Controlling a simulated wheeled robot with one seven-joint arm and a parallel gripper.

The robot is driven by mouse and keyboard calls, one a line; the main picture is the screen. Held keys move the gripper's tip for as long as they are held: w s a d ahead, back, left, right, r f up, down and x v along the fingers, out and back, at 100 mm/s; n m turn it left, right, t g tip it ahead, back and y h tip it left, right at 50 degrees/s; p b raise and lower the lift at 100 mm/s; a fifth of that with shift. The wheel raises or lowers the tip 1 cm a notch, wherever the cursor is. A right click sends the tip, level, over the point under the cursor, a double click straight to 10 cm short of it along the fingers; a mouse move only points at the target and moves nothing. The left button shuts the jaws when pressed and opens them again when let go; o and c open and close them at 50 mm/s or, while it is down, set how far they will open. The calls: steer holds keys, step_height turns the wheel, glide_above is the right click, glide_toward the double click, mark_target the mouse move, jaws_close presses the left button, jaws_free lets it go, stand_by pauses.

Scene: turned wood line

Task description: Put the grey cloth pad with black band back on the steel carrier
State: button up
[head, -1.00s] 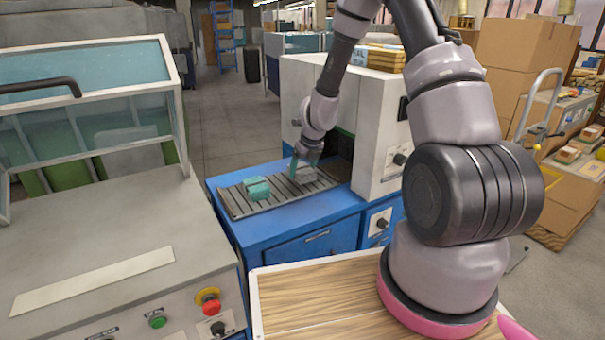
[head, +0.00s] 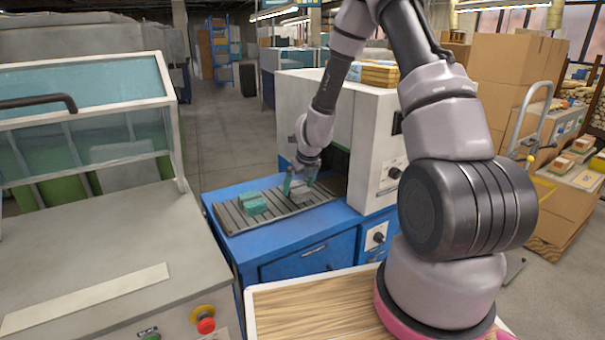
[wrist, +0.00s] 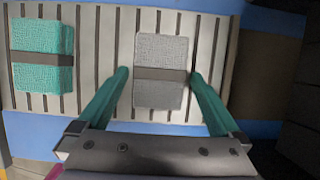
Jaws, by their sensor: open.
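The grey cloth pad with black band (wrist: 160,50) lies flat on the slatted steel carrier (wrist: 105,95), between the two green fingers of my gripper (wrist: 158,75) in the wrist view. The fingers are open, with the right tip very close to the band's end and a wider gap on the left. In the head view my gripper (head: 300,185) is low over the carrier (head: 285,207), and the grey pad (head: 300,191) is partly hidden by it. A teal pad with a dark band (wrist: 42,38) lies to the left; it also shows in the head view (head: 252,203).
The carrier rests on a blue machine bench (head: 310,250), against a white housing (head: 340,110) with a dark opening at its right. A grey machine with a clear hood (head: 80,110) stands at the left. Cardboard boxes (head: 515,80) are stacked at the right.

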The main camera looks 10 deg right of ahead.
steer(key=s+r+n+t+y, duration=0.1)
steer(key=s+r+n, duration=0.4)
steer(key=r, duration=0.5)
steer(key=s+d+r+n+y, duration=0.1)
steer(key=s+r+n, duration=0.35)
steer(key=r, duration=0.65)
steer(key=s+r+n+t, duration=0.1)
steer(key=s+r+n, duration=0.35)
steer(key=r, duration=0.55)
steer(key=s+d+r+n, duration=0.2)
steer(key=s+r+n, duration=0.2)
steer(key=s+n, duration=0.3)
steer(key=s+d+r+n+t+h, duration=0.1)
steer(key=s+d+r+n, duration=0.1)
steer(key=s+n, duration=0.5)
steer(key=shift+v, duration=1)
steer(key=shift+a, duration=0.2)
